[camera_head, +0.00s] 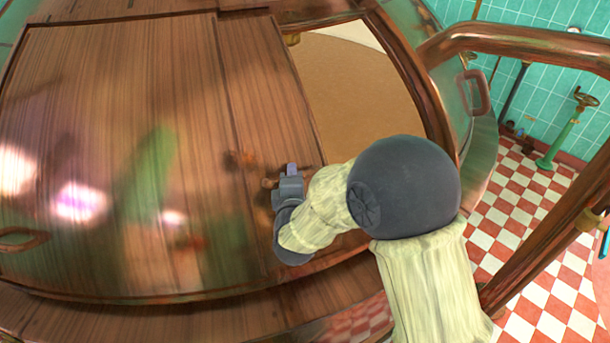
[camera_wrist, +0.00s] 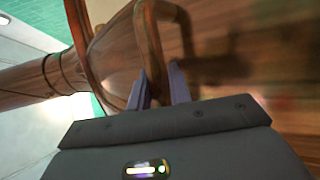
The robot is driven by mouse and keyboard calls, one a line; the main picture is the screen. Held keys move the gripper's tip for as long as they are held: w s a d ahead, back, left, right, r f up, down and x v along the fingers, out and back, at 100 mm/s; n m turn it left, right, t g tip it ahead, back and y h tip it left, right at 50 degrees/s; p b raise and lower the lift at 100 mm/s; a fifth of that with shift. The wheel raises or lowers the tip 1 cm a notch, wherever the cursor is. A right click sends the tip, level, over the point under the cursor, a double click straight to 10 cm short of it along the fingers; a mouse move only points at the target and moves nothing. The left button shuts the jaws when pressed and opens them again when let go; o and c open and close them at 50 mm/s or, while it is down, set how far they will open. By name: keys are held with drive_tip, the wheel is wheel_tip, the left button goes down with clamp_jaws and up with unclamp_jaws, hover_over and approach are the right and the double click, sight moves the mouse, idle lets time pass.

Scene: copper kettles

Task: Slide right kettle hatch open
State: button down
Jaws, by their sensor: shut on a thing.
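The kettle hatch (camera_head: 270,85) is a brown, glossy wood-grained panel on the kettle's curved top. To its right, an opening (camera_head: 360,95) shows a tan, flat surface inside the kettle. My gripper (camera_head: 284,176) is at the lower right part of the hatch, at a small copper handle (camera_head: 268,183) that it mostly hides. In the wrist view, the handle (camera_wrist: 150,45) is a copper loop that runs down between my two purple-grey fingers (camera_wrist: 161,88). My gripper is shut on this handle.
Another handle (camera_head: 22,240) shows at the far left and one (camera_head: 478,92) at the kettle's right side. Beyond lie a red and white checkered floor (camera_head: 510,215) and teal tiled wall (camera_head: 540,75).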

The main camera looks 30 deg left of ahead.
drive_tip(key=shift+w+d+r, duration=0.15)
drive_tip(key=shift+w+r, duration=0.05)
drive_tip(key=c, duration=1.5)
unclamp_jaws()
drive_tip(key=shift+d, duration=0.15)
drive_tip(key=shift+o, duration=1)
drive_tip(key=shift+d, duration=0.3)
drive_tip(key=shift+a+f, duration=0.1)
drive_tip(key=shift+a, duration=0.1)
drive_tip(key=b+v, duration=0.2)
drive_tip(key=v, duration=1.5)
drive_tip(key=shift+s, duration=0.2)
drive_tip(key=shift+w+d, duration=0.1)
drive_tip(key=shift+w, duration=0.05)
